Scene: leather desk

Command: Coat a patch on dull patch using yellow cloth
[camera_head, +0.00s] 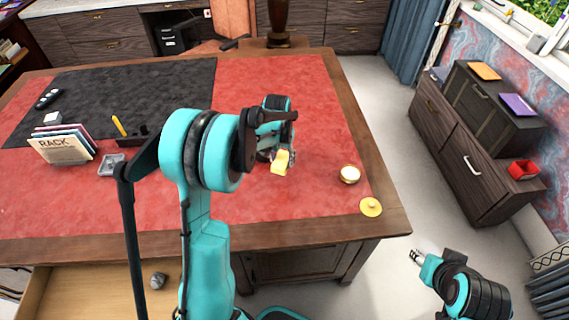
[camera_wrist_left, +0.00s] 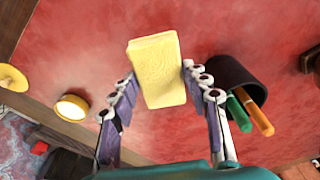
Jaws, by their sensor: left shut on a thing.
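The yellow cloth (camera_wrist_left: 157,72) is a folded pale yellow block in the left wrist view. My left gripper (camera_wrist_left: 159,78) is shut on it, one finger on each side. In the head view the cloth (camera_head: 281,163) is over the red leather of the desk (camera_head: 322,125); I cannot tell if it touches. A round open tin with pale contents (camera_head: 349,174) stands to its right. A yellow lid (camera_head: 371,207) lies near the desk's right front corner. I cannot make out the dull patch. My right gripper (camera_head: 415,257) hangs off the desk's right front, seemingly empty; its opening is unclear.
In the left wrist view a dark cup with green and orange markers (camera_wrist_left: 236,82) is right beside my left gripper. A file rack (camera_head: 60,148), a grey dish (camera_head: 110,164) and a pen holder (camera_head: 131,139) stand on the left. An open drawer (camera_head: 95,292) is in front.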

